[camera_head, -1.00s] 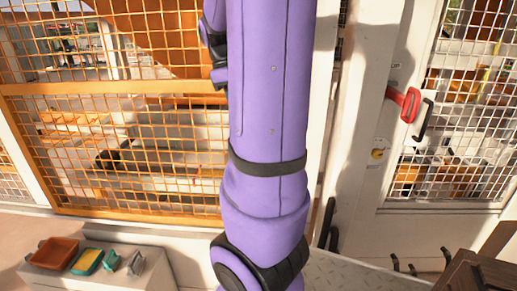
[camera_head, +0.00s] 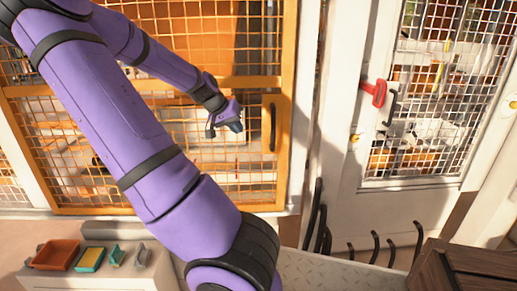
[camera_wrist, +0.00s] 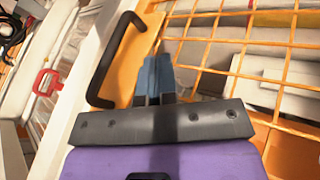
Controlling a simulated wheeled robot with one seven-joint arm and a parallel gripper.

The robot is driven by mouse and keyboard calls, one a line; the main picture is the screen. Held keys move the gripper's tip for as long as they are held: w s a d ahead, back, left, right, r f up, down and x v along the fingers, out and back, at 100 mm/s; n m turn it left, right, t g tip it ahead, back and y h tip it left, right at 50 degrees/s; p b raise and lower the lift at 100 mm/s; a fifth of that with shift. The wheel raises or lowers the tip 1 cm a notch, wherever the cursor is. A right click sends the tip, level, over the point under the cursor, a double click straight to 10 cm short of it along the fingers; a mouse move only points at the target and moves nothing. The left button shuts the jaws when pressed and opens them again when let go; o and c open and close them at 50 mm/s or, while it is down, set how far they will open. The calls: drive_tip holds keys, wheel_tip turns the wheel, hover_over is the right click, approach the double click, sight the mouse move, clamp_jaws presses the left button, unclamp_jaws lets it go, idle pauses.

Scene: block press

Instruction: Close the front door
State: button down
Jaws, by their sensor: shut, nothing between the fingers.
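The front door (camera_head: 210,84) is the orange-framed mesh panel on the left in the head view. Its black upright handle (camera_head: 272,127) is near its right edge; the handle also shows in the wrist view (camera_wrist: 106,62). The orange edge lies close beside the white post (camera_head: 307,110); I cannot tell whether any gap is left. My gripper (camera_head: 230,122) is in front of the mesh, left of the handle. In the wrist view its fingers (camera_wrist: 155,78) are together and empty, to the right of the handle and apart from it in the picture.
A white door (camera_head: 344,190) with a mesh window and a red lever (camera_head: 373,92) stands to the right. Black hooks (camera_head: 376,246) stand low in front of it. A dark wooden crate (camera_head: 470,272) is at the bottom right. A small brown tray (camera_head: 55,255) sits at the lower left.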

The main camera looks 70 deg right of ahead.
sight(264, 143)
drive_tip(key=shift+m, duration=0.3)
drive_tip(key=x, duration=0.9)
drive_tip(key=shift+s+d+r, duration=0.15)
drive_tip(key=shift+s+d, duration=0.1)
drive_tip(key=shift+s, duration=0.05)
drive_tip(key=shift+s+d, duration=0.2)
drive_tip(key=shift+s, duration=0.8)
drive_tip(key=shift+s+d, duration=0.2)
drive_tip(key=shift+s, duration=0.8)
drive_tip(key=shift+s+d, duration=0.3)
drive_tip(key=shift+s, duration=0.8)
